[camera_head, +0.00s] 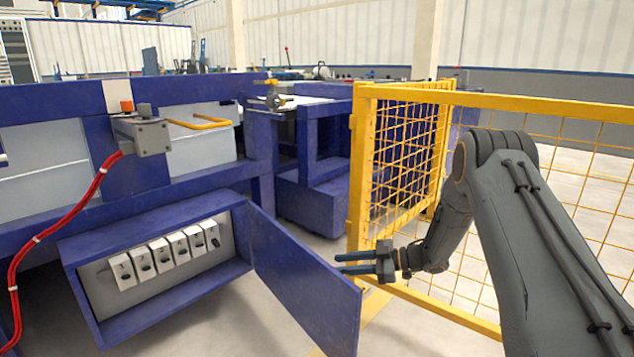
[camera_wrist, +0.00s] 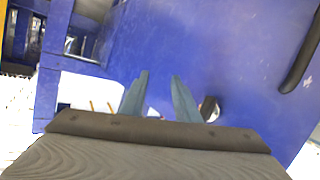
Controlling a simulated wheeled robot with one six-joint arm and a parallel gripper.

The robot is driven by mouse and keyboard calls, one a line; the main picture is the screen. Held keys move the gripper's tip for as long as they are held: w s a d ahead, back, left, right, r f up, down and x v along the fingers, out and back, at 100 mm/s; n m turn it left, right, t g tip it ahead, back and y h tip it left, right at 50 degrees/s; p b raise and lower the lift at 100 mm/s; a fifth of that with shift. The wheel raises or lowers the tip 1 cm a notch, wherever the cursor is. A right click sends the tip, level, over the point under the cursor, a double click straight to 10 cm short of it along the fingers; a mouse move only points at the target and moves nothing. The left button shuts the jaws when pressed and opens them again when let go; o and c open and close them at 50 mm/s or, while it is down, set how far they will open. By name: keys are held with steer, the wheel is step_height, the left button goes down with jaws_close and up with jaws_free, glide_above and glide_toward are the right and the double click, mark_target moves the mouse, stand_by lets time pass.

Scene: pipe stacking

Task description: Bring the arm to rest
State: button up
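My gripper (camera_head: 340,263) is in the lower middle of the head view, at the end of my dark grey arm, with its fingers pointing left. In the wrist view, the two bluish fingers of my gripper (camera_wrist: 160,76) stand apart with nothing between them, so it is open and empty. The gripper is close to the outer edge of an open blue cabinet door (camera_head: 303,283). I cannot tell whether it touches the door. A large blue surface (camera_wrist: 235,60) fills much of the wrist view.
The open blue cabinet (camera_head: 165,312) holds a row of several white switch units (camera_head: 162,255). A yellow mesh fence (camera_head: 405,165) stands behind and beside my arm. A red cable (camera_head: 60,225) hangs at left. Bare floor (camera_head: 225,325) shows below the door.

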steer(key=w+a+r+m+t+h, duration=0.2)
steer(key=w+a+r+t, duration=0.15)
steer(key=r, duration=0.25)
steer(key=w+a+r+m+t+h, duration=0.1)
steer(key=w+a+r+t+h, duration=0.15)
steer(key=a+r, duration=0.3)
steer(key=s+a+r+m+h+p, duration=0.1)
steer(key=s+a+r+m+h, duration=0.1)
steer(key=s+r+m+h, duration=0.45)
steer(key=s+r+m+g+h, duration=0.1)
steer(key=s+g, duration=0.2)
steer(key=s, duration=1.3)
steer(key=s+r+g+p, duration=0.1)
steer(key=s+r+g, duration=0.15)
steer(key=s, duration=1.35)
steer(key=s+r+m+g+h, duration=0.1)
steer(key=s+g, duration=0.3)
steer(key=s, duration=1.2)
steer(key=d+r+m+h+p, duration=0.1)
steer(key=d+r+m+p, duration=0.2)
steer(key=d+r+p, duration=0.7)
steer(key=d+r+m+p, duration=0.3)
steer(key=d+r+p, duration=0.8)
steer(key=r+p, duration=0.7)
steer(key=s+p, duration=0.1)
steer(key=p, duration=0.9)
steer(key=shift+d+r+h, duration=0.2)
steer(key=shift+r+h, duration=0.1)
steer(key=shift+h, duration=0.1)
